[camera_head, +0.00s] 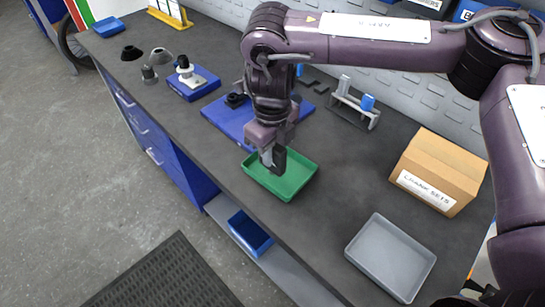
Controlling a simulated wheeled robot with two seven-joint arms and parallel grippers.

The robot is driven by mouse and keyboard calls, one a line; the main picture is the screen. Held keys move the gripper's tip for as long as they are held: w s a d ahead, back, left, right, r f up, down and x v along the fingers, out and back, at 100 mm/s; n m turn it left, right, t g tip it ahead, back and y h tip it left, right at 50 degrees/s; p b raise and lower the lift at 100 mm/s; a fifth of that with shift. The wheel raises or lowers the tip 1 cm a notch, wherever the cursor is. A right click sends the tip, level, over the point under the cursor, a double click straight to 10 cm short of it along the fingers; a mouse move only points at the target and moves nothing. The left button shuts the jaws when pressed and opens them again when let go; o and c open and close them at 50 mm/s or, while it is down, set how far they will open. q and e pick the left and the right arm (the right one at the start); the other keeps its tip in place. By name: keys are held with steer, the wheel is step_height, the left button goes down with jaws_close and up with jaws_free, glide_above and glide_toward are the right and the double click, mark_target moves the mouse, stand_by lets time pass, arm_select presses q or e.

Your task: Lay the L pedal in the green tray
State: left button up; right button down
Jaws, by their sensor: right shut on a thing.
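The green tray (296,188) sits on the dark bench top near its front edge, in the middle of the head view. My right gripper (273,160) points down over the tray's back-left part. It is shut on a small dark block-like pedal, mostly hidden by the jaws; no letter on it can be read. I cannot tell whether the pedal touches the tray floor. The part of the tray that shows is empty. My left gripper is not in view.
A grey tray (391,257) and a cardboard box (437,170) stand to the right. A blue board (222,120) with dark parts lies behind the green tray. A grey rack (355,110) with blue and grey pieces is at the back. Bench between the trays is clear.

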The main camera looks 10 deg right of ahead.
steer(key=shift+w+f, duration=0.1)
steer(key=shift+f, duration=1.1)
steer(key=shift+f, duration=0.1)
steer(key=c, duration=1.3)
jaws_free()
step_height(320, 180, up, 12)
steer(key=shift+r, duration=0.15)
